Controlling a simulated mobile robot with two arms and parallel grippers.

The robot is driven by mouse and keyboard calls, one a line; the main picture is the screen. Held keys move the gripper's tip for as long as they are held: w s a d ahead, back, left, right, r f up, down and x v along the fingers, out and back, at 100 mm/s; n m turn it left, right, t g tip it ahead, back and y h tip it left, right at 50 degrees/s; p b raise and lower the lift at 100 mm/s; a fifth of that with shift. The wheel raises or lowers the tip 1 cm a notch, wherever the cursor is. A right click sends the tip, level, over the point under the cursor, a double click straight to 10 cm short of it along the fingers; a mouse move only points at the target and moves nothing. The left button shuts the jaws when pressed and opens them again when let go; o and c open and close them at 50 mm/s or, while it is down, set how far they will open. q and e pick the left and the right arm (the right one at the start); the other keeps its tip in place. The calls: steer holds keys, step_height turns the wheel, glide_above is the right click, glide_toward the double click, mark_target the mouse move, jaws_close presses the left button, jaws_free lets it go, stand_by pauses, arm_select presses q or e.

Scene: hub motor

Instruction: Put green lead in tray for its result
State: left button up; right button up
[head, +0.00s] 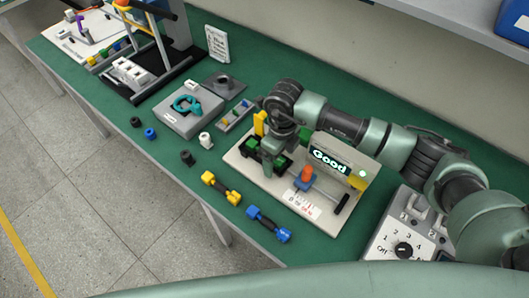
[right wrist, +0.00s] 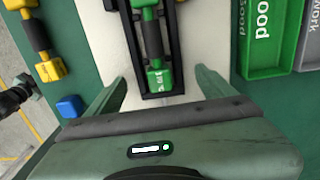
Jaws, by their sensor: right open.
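The green lead (right wrist: 153,45) has green ends and a black middle. It lies in a black cradle (right wrist: 178,50) on the cream test board (head: 322,217). My right gripper (right wrist: 163,88) is open, with its fingers apart on either side of the cradle's near end. It holds nothing. In the head view my right gripper (head: 277,165) is over the left part of the board and partly hides the lead. A display (head: 330,161) on the board reads "Good". In the right wrist view a green tray (right wrist: 247,71) marked "Good" lies to the right. My left gripper is not in view.
A grey tray (right wrist: 310,62), its label partly cut off, stands beside the green tray. A yellow lead (head: 221,188) and a blue lead (head: 268,224) lie in front of the board. A box with a dial (head: 404,250) is at right. A grey fixture (head: 188,108) stands left.

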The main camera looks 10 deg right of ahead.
steer(key=shift+f, duration=0.2)
stand_by(0.3)
steer(key=shift+b, duration=0.35)
stand_by(0.4)
jaws_close()
stand_by(0.5)
steer(key=shift+r, duration=0.2)
